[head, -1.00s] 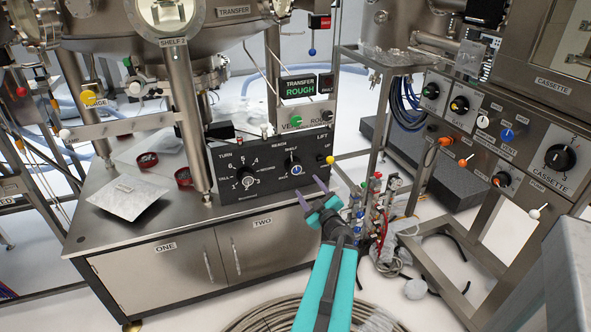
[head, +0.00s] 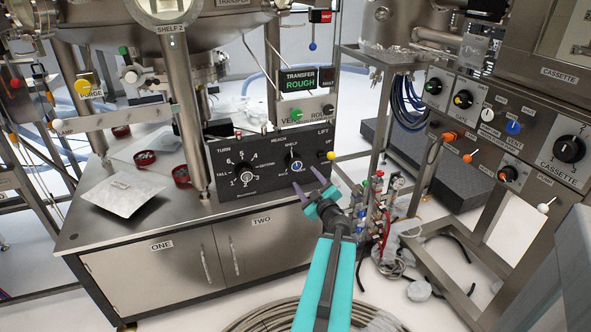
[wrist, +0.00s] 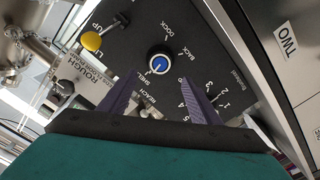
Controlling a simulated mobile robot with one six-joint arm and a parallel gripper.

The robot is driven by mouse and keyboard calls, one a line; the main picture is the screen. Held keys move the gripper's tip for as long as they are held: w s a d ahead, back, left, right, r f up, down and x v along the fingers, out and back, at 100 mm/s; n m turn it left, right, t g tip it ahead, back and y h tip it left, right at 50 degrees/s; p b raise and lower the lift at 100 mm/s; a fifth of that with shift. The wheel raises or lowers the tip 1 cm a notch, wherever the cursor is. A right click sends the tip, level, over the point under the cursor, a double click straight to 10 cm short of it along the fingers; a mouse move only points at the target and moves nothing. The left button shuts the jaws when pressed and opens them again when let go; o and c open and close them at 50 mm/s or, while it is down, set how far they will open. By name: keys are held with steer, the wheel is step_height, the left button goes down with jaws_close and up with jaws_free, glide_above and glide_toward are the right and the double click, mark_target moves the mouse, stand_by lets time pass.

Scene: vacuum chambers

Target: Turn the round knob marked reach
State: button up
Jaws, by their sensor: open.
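The reach knob (head: 295,166) is a small round black knob with a blue cap on the right half of a black panel (head: 268,187). Labels REACH and SHELF are above it. In the wrist view the knob (wrist: 158,64) lies ahead of the fingertips, roughly centred between them, with SHELF, BACK and DOCK around it. My gripper (head: 308,180) has two purple fingers and is open and empty, just in front of the panel, low and right of the knob. In the wrist view my gripper (wrist: 153,80) shows its fingers apart; I see no contact with the knob.
The turn dial (head: 243,174), numbered, is on the panel's left. A yellow lift knob (wrist: 91,41) is close on the other side. A metal post (head: 188,120) stands left of the panel. A red-rimmed dish (head: 181,175) and silver packet (head: 125,193) lie on the bench.

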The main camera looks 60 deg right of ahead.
mark_target(297, 165)
steer(key=shift+w+f, duration=0.1)
steer(key=shift+f, duration=0.05)
steer(key=shift+b+x, duration=0.35)
steer(key=shift+x, duration=5.2)
steer(key=shift+d, duration=0.1)
steer(key=c, duration=1)
steer(key=shift+r, duration=0.25)
steer(key=shift+r+p, duration=0.1)
steer(key=shift+p, duration=0.65)
steer(key=shift+m+p, duration=0.5)
steer(key=shift+p, duration=0.05)
steer(key=o, duration=1)
